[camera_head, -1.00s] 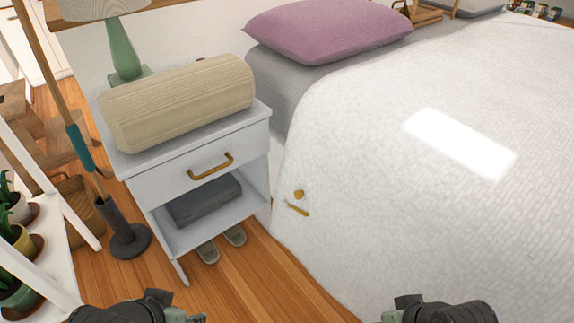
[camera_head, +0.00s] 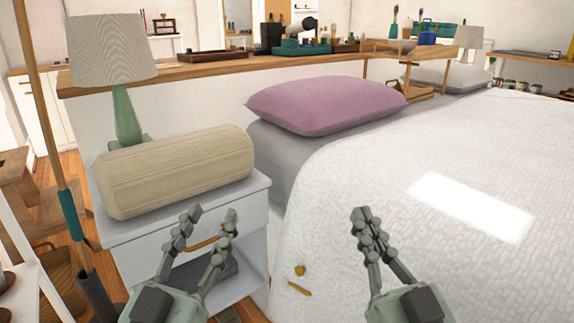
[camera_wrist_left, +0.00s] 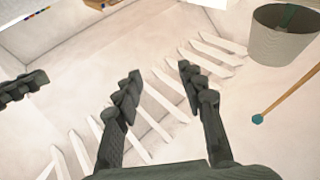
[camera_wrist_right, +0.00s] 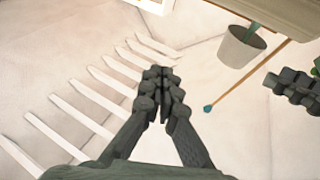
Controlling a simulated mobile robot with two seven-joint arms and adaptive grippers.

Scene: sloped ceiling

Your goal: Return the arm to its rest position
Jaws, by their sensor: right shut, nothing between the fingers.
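My left gripper (camera_head: 207,228) is raised in front of the white nightstand in the head view. Its fingers are apart and empty, and its left wrist view (camera_wrist_left: 158,80) also shows a gap between them. My right gripper (camera_head: 362,220) is raised in front of the white bed cover. Its fingers are together with nothing between them, and they meet in the right wrist view (camera_wrist_right: 160,75). Both grippers point upward, apart from each other and seemingly clear of the furniture.
The white nightstand (camera_head: 255,215) bears a beige cushion roll (camera_head: 178,170) and a green lamp (camera_head: 115,60). The bed (camera_head: 350,180) with a purple pillow (camera_head: 325,105) fills the right. A pole (camera_head: 50,120) stands at the left.

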